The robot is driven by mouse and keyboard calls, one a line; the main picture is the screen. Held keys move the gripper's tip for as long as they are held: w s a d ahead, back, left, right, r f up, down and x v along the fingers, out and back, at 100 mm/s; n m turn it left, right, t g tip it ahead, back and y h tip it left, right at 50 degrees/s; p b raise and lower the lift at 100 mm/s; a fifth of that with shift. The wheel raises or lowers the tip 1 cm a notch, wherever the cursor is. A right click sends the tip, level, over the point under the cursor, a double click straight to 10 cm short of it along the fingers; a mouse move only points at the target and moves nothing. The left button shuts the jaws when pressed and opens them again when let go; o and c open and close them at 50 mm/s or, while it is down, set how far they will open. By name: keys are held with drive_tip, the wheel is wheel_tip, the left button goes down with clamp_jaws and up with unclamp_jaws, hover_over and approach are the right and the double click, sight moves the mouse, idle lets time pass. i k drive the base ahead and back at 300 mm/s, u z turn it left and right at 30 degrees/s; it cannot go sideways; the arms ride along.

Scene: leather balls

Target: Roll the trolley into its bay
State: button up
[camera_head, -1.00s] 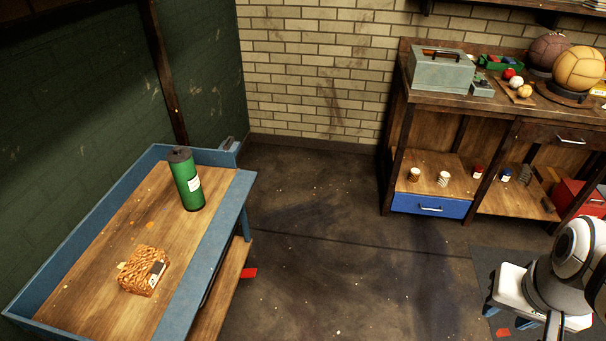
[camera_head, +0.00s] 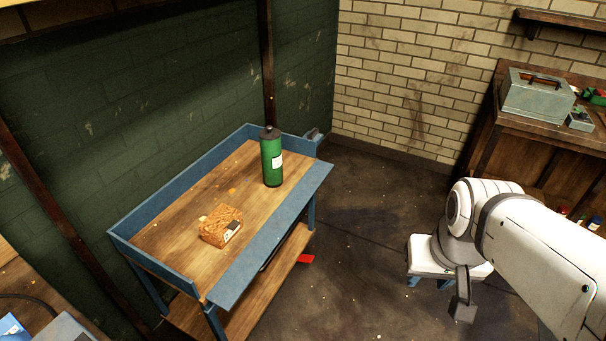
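A blue-framed trolley (camera_head: 275,245) with a wooden top and a lower wooden shelf stands at left centre, along the dark green wall. Its wheels cannot be made out. A green cylinder (camera_head: 271,165) with a white label stands upright on its top near the far end. An orange-brown patterned box (camera_head: 220,228) lies on the top nearer to me. A small grey-blue fitting sits at the trolley's far right corner. No bay outline is clear. My white arm is at the right, apart from the trolley; my gripper is out of view.
A wooden workbench (camera_head: 555,125) with a grey toolbox (camera_head: 537,95) stands at the back right. A brick wall (camera_head: 420,80) closes the back. Dark floor (camera_head: 370,215) between trolley and workbench is open. Part of another wooden surface (camera_head: 25,290) shows at the lower left.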

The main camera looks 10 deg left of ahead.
sight(161, 236)
drive_tip(key=u, duration=0.05)
drive_tip(key=i, duration=1)
drive_tip(key=u, duration=0.05)
